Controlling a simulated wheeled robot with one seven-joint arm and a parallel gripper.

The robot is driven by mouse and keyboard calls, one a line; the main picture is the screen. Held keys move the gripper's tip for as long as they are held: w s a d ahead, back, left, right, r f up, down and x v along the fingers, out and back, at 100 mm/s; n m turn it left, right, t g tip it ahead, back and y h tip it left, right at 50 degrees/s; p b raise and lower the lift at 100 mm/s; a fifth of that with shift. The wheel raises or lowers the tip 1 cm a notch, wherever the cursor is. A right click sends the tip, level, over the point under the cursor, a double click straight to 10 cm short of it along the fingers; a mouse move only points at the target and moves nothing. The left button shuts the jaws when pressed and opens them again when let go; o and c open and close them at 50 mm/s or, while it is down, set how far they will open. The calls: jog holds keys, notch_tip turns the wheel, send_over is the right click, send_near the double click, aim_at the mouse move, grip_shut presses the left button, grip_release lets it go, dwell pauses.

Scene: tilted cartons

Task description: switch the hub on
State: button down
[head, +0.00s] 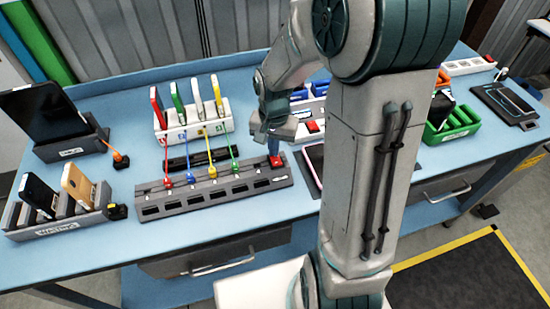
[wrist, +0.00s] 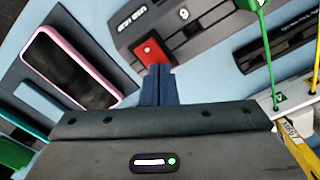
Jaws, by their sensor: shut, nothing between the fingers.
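The hub (head: 262,186) is a long dark grey strip with a row of ports on the blue table. Its red switch (head: 276,161) sits at the right end; in the wrist view the red switch (wrist: 151,49) is close ahead of the fingertips. My gripper (head: 272,148) points down at the switch, with its blue fingers (wrist: 158,70) shut together and empty. The fingertips overlap the switch's lower edge in the wrist view; I cannot tell whether they touch it. Whether the switch is on or off does not show clearly.
A white rack (head: 194,128) with several phones stands behind the hub, with coloured cables running to the hub. A pink-edged phone (wrist: 68,68) lies on a dark pad beside the switch. A grey phone rack (head: 62,217) and tablet stand (head: 80,147) are at left.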

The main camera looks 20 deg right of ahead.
jog(key=shift+f, duration=0.25)
jog(key=shift+r, duration=0.15)
jog(key=shift+r+p, duration=2.4)
jog(key=shift+r, duration=1.05)
jog(key=s+r+n+t+b, duration=0.2)
jog(key=s+r+n, duration=0.4)
jog(key=s+r, duration=0.4)
jog(key=s+t, duration=0.1)
jog(key=s, duration=0.3)
jog(key=shift+s+r+t, duration=0.15)
jog(key=shift+s+t, duration=0.05)
jog(key=shift+t, duration=0.2)
jog(key=shift+w, duration=0.1)
